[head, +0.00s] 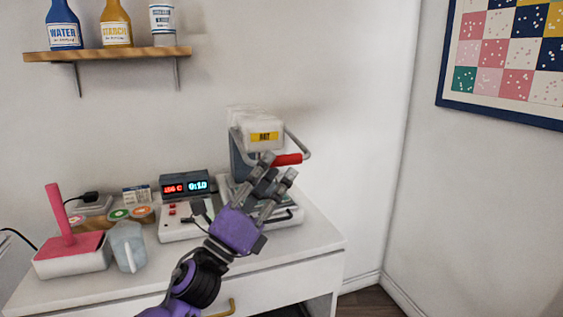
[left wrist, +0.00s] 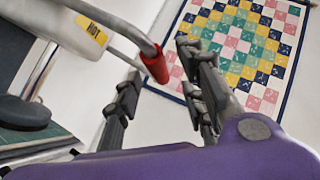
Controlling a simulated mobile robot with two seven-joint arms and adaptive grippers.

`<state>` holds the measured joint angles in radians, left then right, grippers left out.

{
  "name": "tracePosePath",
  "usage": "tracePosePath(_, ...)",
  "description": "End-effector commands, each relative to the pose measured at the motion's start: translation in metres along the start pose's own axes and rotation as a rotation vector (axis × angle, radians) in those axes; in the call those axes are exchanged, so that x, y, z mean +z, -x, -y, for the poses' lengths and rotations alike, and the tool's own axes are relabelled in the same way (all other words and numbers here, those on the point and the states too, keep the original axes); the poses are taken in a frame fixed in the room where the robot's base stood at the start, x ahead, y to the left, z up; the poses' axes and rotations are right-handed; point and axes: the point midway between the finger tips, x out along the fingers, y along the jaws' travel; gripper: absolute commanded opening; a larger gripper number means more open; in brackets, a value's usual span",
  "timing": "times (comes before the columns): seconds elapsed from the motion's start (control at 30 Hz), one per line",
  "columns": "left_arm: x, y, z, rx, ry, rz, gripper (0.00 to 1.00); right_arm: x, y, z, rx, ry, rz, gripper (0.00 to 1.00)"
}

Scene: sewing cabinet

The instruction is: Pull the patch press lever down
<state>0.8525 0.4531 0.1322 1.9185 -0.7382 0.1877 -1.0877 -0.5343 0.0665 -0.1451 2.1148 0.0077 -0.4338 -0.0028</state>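The patch press (head: 240,160) stands on the white cabinet top, with a pale head that carries a yellow "HOT" label (head: 264,136). Its grey lever frame (head: 300,143) is raised and ends in a red grip (head: 287,159). My left gripper (head: 279,168) is open just at the red grip, its fingers pointing up toward it. In the left wrist view the red grip (left wrist: 154,65) shows between the two spread fingertips (left wrist: 158,60); whether either finger touches it I cannot tell. My right gripper is not in view.
A display box (head: 185,186) with lit digits stands left of the press. A pink-handled tool (head: 60,215), a pale blue cup (head: 128,247) and small round patches (head: 118,214) are further left. A shelf (head: 110,54) with bottles hangs above. The right wall is clear below the quilt (head: 510,60).

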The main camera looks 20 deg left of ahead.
Motion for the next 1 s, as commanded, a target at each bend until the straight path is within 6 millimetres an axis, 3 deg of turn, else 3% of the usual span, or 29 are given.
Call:
tracePosePath(0.2, 0.000, 0.047, 0.000, 0.003, -0.001, 0.001, 0.37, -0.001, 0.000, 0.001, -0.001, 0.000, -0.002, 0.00)
tracePosePath(0.4, 0.001, 0.070, 0.000, 0.001, -0.002, 0.001, 0.37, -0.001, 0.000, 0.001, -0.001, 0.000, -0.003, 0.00)
tracePosePath(1.0, 0.001, 0.074, 0.000, 0.000, -0.002, 0.001, 0.37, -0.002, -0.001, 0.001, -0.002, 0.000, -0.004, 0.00)
